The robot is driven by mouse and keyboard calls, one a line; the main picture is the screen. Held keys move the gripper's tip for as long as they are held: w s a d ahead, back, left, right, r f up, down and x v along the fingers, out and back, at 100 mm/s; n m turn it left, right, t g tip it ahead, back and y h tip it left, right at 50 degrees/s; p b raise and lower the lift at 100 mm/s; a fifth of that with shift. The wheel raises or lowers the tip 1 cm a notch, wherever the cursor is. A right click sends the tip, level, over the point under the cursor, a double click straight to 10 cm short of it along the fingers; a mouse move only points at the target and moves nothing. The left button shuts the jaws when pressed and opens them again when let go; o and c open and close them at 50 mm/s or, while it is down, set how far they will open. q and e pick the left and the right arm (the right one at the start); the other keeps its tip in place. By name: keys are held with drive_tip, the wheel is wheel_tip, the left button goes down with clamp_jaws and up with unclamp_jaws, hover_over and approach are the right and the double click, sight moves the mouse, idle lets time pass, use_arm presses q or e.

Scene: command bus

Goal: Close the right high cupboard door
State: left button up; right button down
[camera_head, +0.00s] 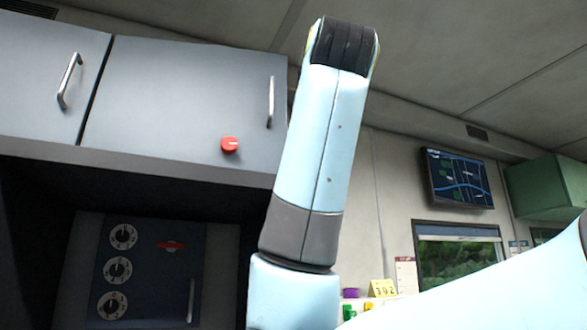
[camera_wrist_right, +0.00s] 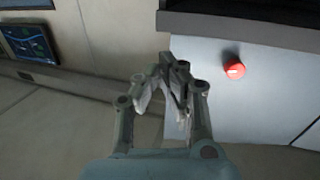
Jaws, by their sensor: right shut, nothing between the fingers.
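The right high cupboard door (camera_head: 190,95) is a grey panel with a vertical metal handle (camera_head: 270,102) near its right edge. It looks close to flush with the left door, but I cannot tell whether a small gap stands at its edge. My right arm rises in front of its right edge and hides part of it. In the right wrist view my right gripper (camera_wrist_right: 172,75) is shut and empty, in front of the edge of the pale door panel (camera_wrist_right: 225,105). I cannot tell whether the fingers touch it. My left gripper is not in view.
A red knob (camera_head: 229,144) is low on the right door and also shows in the wrist view (camera_wrist_right: 235,69). The left door (camera_head: 40,75) is beside it. Below is a dark unit with dials (camera_head: 118,270). A wall screen (camera_head: 457,179) and green cabinet (camera_head: 545,187) are at right.

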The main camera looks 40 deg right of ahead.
drive_tip(key=w+d+r+p, duration=0.1)
drive_tip(key=w+p, duration=0.1)
drive_tip(key=w, duration=0.4)
drive_tip(key=w+d+r+t+y+p, duration=0.1)
drive_tip(key=w+d+p, duration=0.1)
drive_tip(key=w, duration=0.4)
drive_tip(key=shift+w, duration=0.2)
drive_tip(key=shift+d, duration=0.1)
drive_tip(key=p+x, duration=0.1)
drive_tip(key=x, duration=0.3)
drive_tip(key=shift+w+d+r, duration=0.1)
drive_tip(key=shift+w, duration=0.05)
drive_tip(key=shift+w+d, duration=0.25)
drive_tip(key=shift+w, duration=0.15)
drive_tip(key=shift+s, duration=0.1)
drive_tip(key=shift+a, duration=0.15)
